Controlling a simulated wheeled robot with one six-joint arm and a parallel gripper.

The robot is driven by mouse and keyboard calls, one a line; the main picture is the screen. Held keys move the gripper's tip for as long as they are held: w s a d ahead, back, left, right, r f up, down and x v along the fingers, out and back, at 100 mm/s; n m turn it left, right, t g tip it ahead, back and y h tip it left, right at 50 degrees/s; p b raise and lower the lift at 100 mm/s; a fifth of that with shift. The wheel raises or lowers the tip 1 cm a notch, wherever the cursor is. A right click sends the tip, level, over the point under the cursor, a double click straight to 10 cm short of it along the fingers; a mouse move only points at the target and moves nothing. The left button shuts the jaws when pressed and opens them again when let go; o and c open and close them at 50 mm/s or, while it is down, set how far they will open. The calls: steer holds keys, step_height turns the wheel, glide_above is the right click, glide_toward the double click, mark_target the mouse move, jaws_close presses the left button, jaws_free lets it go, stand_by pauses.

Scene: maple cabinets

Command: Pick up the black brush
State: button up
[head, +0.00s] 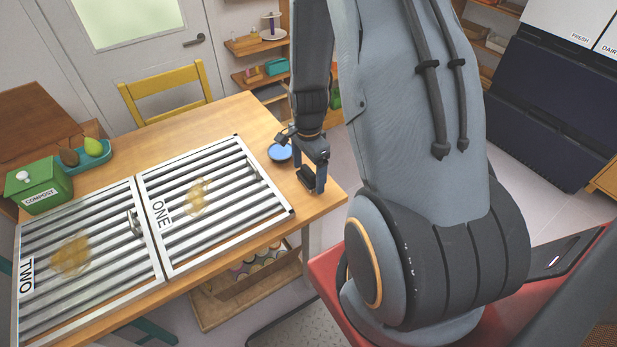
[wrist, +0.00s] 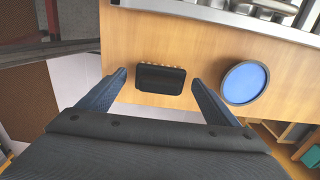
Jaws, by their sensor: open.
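The black brush (wrist: 161,79) lies on the wooden table in the wrist view, a dark rounded block with pale tufts along its far edge. My gripper (wrist: 159,77) is open and empty, with one finger to each side of the brush in that picture. I cannot tell how far the fingertips are above the table. In the head view my gripper (head: 312,178) points down over the table's right corner. A dark shape there between the fingers may be the brush, partly hidden by them.
A blue round dish (head: 279,152) sits close beside the gripper, also in the wrist view (wrist: 245,82). Two slatted metal racks (head: 291,211) marked ONE and TWO cover much of the table (head: 325,200). A green compost box (head: 45,185) and yellow chair (head: 165,85) are farther off.

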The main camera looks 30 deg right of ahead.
mark_target(308, 170)
steer(key=c, duration=1.2)
steer(key=shift+o, duration=0.2)
steer(key=shift+r, duration=0.2)
step_height(308, 170, up, 10)
steer(key=shift+f+b, duration=0.15)
steer(key=shift+b, duration=0.9)
